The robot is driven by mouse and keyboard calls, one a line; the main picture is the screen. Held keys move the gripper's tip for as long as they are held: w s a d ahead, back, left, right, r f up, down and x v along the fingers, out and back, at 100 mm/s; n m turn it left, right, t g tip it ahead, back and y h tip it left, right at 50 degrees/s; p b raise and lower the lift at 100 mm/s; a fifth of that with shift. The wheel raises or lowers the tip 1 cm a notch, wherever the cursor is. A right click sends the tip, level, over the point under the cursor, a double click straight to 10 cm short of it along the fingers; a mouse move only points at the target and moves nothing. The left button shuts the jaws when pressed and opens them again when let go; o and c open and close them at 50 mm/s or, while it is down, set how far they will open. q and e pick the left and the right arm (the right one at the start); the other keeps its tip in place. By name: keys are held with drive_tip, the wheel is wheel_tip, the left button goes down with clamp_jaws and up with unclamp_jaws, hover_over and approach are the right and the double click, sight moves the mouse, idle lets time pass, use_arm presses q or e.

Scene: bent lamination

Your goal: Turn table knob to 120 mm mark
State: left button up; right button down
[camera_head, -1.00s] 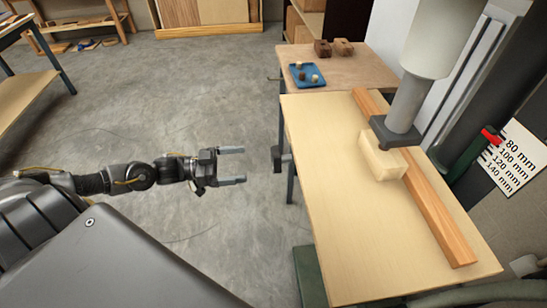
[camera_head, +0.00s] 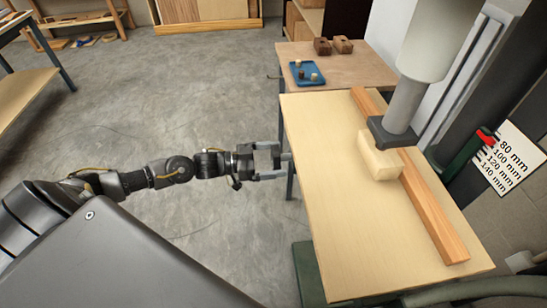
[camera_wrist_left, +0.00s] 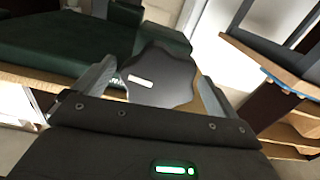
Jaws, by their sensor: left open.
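My left gripper (camera_head: 268,161) is at the left edge of the work table (camera_head: 340,225), its fingers open and pointing right. Contact with either finger cannot be told. In the head view the gripper hides the knob. The red pointer (camera_head: 486,137) is beside the upper part of the white scale (camera_head: 508,157), near the 80 mm mark and above 120 mm. My right gripper is not in view.
A pale block (camera_head: 376,160) sits under the grey press head (camera_head: 392,132), against a long wooden strip (camera_head: 437,215) on the table. Behind stands a brown table (camera_head: 345,70) with a blue tray (camera_head: 306,75) and dark blocks.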

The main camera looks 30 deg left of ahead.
use_arm(q)
drive_tip(key=c, duration=1)
drive_tip(key=shift+o, duration=0.2)
drive_tip(key=shift+m, duration=0.4)
